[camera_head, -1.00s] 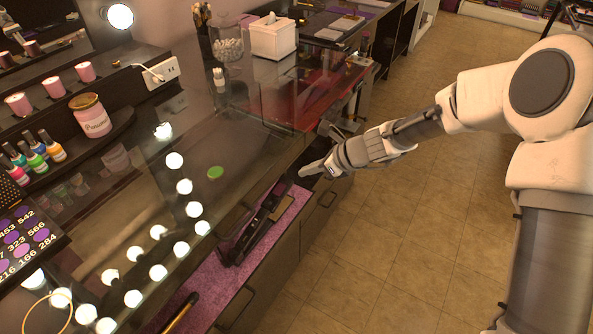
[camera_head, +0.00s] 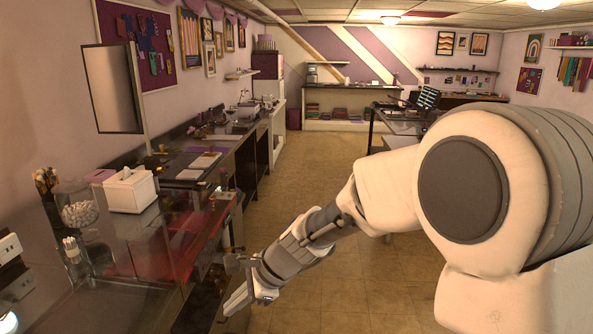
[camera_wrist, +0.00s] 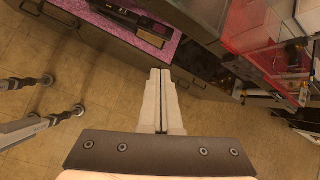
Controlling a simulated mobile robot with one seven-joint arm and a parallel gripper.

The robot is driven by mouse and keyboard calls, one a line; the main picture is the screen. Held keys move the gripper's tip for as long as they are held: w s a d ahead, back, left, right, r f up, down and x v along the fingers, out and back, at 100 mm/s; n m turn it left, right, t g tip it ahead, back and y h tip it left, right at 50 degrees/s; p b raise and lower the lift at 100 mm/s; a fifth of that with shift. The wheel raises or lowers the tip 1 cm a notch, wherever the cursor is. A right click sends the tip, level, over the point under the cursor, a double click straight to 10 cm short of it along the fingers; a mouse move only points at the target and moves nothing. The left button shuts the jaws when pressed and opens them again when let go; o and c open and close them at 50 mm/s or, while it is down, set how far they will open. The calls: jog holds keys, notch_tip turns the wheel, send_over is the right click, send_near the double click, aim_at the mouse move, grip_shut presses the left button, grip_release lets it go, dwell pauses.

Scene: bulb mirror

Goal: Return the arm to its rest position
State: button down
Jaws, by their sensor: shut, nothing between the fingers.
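My gripper (camera_head: 238,300) is at the lower middle of the head view, at the end of my white and grey arm. It hangs over the aisle beside the counter's drawer fronts. In the wrist view my gripper (camera_wrist: 161,75) shows its two pale fingers pressed together with nothing between them. The fingers point at the counter's front, near an open drawer (camera_wrist: 170,48) with a purple lining. A dark tool (camera_wrist: 125,14) lies in that drawer. From the head view the drawer is out of sight.
The glass counter (camera_head: 125,285) runs along the left, with a tissue box (camera_head: 130,190) and a jar of white balls (camera_head: 78,208) on it. A desk (camera_head: 215,160) continues behind. Tiled floor (camera_head: 310,180) lies clear ahead. Another table (camera_head: 395,122) stands at the back right.

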jog(key=s+d+r+n+t+h, duration=0.1)
jog(key=s+d+r+n+h, duration=0.1)
jog(key=s+d, duration=0.4)
jog(key=s+d+r+n+t+h, duration=0.1)
jog(key=s+d+r+n+h, duration=0.2)
jog(key=d, duration=0.9)
jog(key=s+d+r+n+t+h, duration=0.2)
jog(key=s+d+r+n, duration=0.4)
jog(key=s+d+n, duration=0.3)
jog(key=shift+d+r, duration=0.15)
jog(key=shift+r, duration=0.1)
jog(key=shift+s, duration=0.15)
